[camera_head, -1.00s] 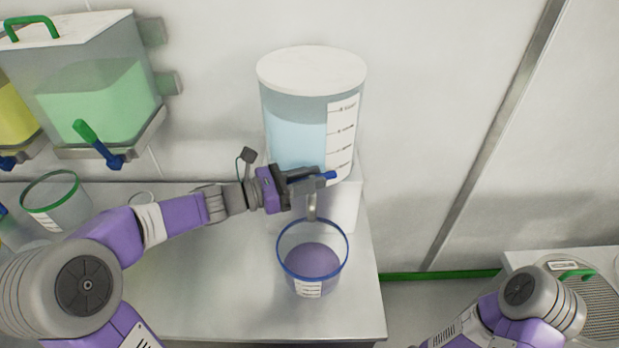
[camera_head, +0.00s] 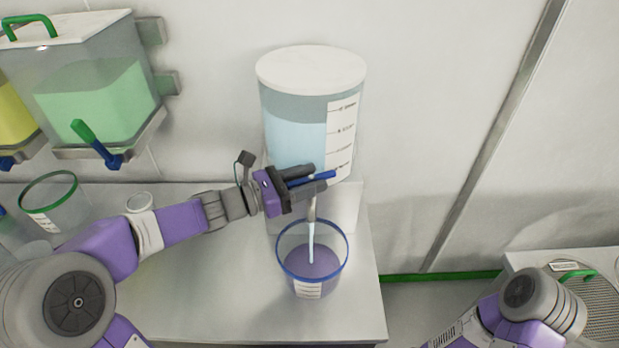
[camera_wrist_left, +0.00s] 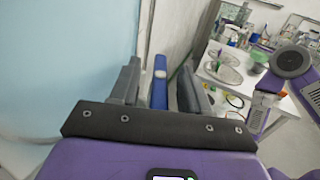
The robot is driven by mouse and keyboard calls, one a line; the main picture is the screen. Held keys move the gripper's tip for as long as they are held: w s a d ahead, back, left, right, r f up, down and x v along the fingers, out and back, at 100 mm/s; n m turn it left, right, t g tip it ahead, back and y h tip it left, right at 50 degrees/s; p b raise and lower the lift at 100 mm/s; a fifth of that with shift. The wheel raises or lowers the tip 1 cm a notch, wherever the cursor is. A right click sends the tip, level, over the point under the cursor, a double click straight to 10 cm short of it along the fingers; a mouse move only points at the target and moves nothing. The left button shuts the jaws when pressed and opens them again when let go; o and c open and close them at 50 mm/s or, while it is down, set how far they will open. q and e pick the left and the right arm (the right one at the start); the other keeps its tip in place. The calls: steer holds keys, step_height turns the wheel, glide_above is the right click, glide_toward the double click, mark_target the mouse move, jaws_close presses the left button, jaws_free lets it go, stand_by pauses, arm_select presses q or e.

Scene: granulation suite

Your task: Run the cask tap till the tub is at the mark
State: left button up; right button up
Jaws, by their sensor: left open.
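The cask (camera_head: 293,130) is a clear cylinder with a white lid, pale blue liquid and a scale strip, on a white stand. Its tap has a blue lever (camera_head: 322,179), which lies between the spread fingers of my left gripper (camera_head: 308,180). The left wrist view shows the blue lever (camera_wrist_left: 160,82) with a gap to the finger on each side. A pale stream (camera_head: 311,240) runs from the spout into the blue-rimmed tub (camera_head: 329,284) below. Purplish liquid shows in the tub; its level against the label's mark cannot be read. My right gripper is out of view.
A hopper of green liquid (camera_head: 95,105) with a green-tipped lever hangs on the wall at left. A green-rimmed tub (camera_head: 50,215) stands on the bench behind my left arm. The bench front (camera_head: 230,310) is clear.

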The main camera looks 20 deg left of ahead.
mark_target(287, 186)
arm_select(q)
steer(key=p+v, duration=0.1)
steer(key=v, duration=0.6)
steer(key=shift+s+a, duration=0.1)
steer(key=shift+s, duration=0.05)
